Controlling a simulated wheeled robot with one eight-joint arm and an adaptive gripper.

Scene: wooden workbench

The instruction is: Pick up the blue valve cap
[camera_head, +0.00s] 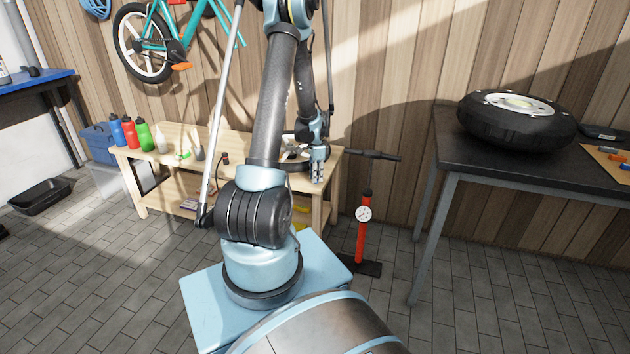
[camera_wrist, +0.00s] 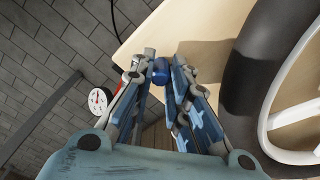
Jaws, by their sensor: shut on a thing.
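The blue valve cap (camera_wrist: 161,72) is a small dark-blue rounded piece between my fingertips in the wrist view. My gripper (camera_wrist: 160,65) is shut on it, near the edge of the light wooden workbench. In the head view my gripper (camera_head: 317,172) points down at the right end of the workbench (camera_head: 180,162). The cap cannot be made out there. I cannot tell whether the cap is touching the bench top.
A wheel with a black tyre (camera_wrist: 245,75) lies on the bench close to my gripper. An orange floor pump (camera_head: 363,230) stands right of the bench. Several bottles (camera_head: 130,133) stand at its left end. A dark table (camera_head: 450,150) holds a large tyre (camera_head: 515,122).

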